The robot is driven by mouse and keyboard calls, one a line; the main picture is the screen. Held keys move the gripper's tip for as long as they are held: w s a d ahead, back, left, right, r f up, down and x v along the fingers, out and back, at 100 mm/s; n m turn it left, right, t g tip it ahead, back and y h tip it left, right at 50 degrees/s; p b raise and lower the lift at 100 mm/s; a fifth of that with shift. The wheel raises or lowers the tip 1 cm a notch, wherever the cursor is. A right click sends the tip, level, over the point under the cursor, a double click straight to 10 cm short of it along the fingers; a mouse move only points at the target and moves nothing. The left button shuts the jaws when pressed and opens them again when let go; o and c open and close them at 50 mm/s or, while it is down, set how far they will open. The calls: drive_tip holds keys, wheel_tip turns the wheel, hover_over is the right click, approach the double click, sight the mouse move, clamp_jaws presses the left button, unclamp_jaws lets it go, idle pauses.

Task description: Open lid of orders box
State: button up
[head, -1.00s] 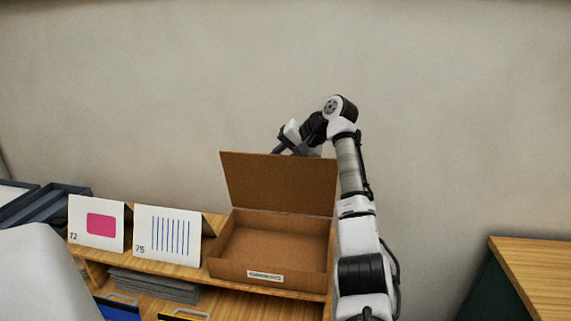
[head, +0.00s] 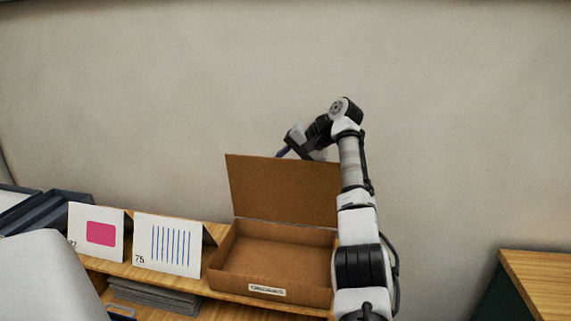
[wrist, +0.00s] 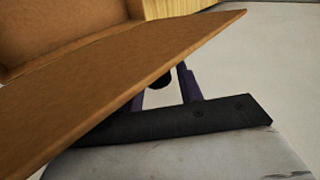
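In the wrist view, the lid (wrist: 110,80) crosses in front of my gripper (wrist: 163,92). Its two purple fingers are apart, with nothing seen between them gripped; the left finger is partly covered by the lid. Contact with the lid cannot be told.
The box stands on a wooden shelf top (head: 180,268). Left of it are a card with blue stripes (head: 168,245) and a card with a pink patch (head: 100,233). Dark trays (head: 55,210) are at far left. A wooden table (head: 540,285) is at right. The wall is behind.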

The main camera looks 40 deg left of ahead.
drive_tip(key=shift+o, duration=0.7)
drive_tip(key=shift+w+d+r, duration=0.1)
drive_tip(key=shift+d+r, duration=0.05)
drive_tip(key=shift+d, duration=0.05)
drive_tip(key=v, duration=1.3)
drive_tip(key=shift+d, duration=0.15)
drive_tip(key=shift+r, duration=0.1)
